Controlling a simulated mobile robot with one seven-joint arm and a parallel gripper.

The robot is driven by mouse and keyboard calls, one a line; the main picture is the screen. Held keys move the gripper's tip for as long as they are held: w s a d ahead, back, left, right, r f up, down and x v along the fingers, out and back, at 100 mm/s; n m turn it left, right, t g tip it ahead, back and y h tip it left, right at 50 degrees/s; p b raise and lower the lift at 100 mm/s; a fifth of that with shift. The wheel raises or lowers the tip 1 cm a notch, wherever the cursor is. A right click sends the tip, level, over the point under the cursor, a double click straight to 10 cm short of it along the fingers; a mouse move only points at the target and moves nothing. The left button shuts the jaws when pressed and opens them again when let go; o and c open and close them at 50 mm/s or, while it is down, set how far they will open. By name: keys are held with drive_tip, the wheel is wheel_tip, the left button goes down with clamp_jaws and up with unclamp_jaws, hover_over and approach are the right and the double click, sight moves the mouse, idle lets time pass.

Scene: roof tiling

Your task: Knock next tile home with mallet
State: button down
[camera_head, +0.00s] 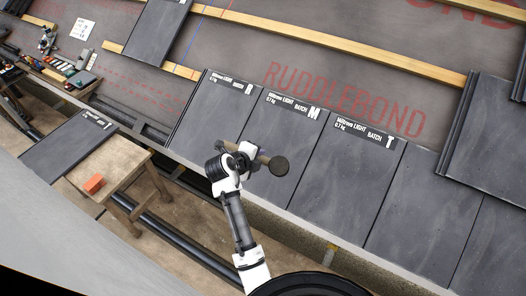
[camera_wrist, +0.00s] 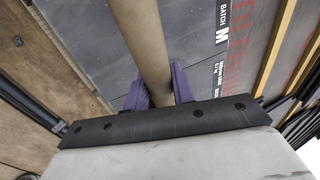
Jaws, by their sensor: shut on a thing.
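My gripper (camera_head: 240,158) is shut on the mallet handle; in the wrist view the wooden handle (camera_wrist: 143,45) runs up between the purple fingers (camera_wrist: 160,88). The dark round mallet head (camera_head: 278,166) hangs over the eaves row in the head view. The arm hides part of the B tile's lower edge.
A loose tile (camera_head: 62,148) lies on a wooden bench (camera_head: 125,167) with an orange block (camera_head: 94,184). Wooden battens (camera_head: 330,41) cross the grey underlay. More tiles (camera_head: 490,140) lie at right. A tool shelf (camera_head: 62,72) stands at upper left.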

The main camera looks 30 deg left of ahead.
drive_tip(key=w+f+b, duration=0.3)
drive_tip(key=f, duration=0.2)
drive_tip(key=shift+w, duration=0.25)
drive_tip(key=shift+d+f, duration=0.1)
drive_tip(key=shift+b, duration=0.7)
idle(1.0)
drive_tip(key=b, duration=0.7)
hover_over(268, 173)
wheel_tip(268, 173, down, 7)
drive_tip(key=shift+r, duration=0.45)
drive_tip(key=shift+f, duration=0.15)
drive_tip(key=shift+m, duration=0.3)
